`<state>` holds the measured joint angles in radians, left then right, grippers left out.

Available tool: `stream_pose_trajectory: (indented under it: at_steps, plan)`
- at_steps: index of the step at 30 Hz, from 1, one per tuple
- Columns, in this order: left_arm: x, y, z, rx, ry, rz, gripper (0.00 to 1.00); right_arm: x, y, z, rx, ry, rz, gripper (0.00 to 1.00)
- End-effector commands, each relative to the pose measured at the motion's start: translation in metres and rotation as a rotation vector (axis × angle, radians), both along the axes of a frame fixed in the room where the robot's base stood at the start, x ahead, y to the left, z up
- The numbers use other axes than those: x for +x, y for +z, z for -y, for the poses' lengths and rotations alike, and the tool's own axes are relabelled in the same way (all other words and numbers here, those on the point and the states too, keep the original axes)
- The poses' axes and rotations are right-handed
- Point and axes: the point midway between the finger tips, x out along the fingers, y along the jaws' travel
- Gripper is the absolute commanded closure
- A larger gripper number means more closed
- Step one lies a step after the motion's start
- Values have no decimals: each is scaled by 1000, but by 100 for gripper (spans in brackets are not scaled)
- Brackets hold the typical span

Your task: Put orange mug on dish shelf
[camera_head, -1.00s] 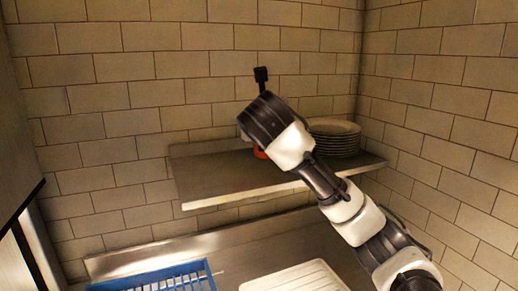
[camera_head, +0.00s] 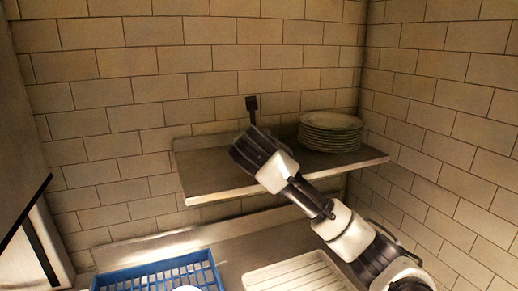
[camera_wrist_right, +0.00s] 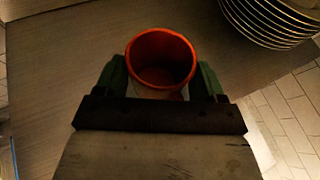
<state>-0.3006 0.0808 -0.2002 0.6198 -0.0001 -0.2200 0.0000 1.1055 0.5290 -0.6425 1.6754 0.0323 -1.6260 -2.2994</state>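The orange mug (camera_wrist_right: 161,48) shows in the right wrist view, its open rim facing my camera. My right gripper (camera_wrist_right: 161,78) has one green finger on each side of it, close against its walls, and appears shut on it. In the head view my right arm reaches over the left half of the dish shelf (camera_head: 205,180), and its wrist hides the mug and fingers. Whether the mug's base touches the shelf cannot be told. My left gripper is not in view.
A stack of several plates (camera_head: 330,133) stands on the right of the shelf, and it also shows in the right wrist view (camera_wrist_right: 272,22). Below are a blue rack (camera_head: 160,274) and a white ridged draining board (camera_head: 295,275). A tiled wall is behind. The shelf's left end is bare.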

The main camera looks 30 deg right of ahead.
Motion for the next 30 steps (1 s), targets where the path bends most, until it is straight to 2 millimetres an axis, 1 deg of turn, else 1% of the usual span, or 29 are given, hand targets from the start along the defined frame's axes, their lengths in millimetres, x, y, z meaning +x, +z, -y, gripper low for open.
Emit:
stream_pose_trajectory:
  at_steps: [1, 5, 14, 16, 20, 29, 30]
  plan:
    - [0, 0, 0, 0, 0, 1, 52, 0, 0, 0, -1, 0, 0, 24]
    - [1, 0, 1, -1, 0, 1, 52, 0, 0, 0, 0, 0, -1, 4]
    - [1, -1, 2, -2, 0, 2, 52, 0, 1, 0, 0, 0, -1, 4]
    - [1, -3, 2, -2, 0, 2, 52, -3, 3, -2, 0, 1, 0, 4]
    - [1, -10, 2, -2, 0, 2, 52, -19, 10, -12, 0, 3, 2, 4]
    - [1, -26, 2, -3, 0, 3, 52, -73, 36, -42, -1, 4, 4, 4]
    - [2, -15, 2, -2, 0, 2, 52, -78, 45, -44, -2, 1, 3, 4]
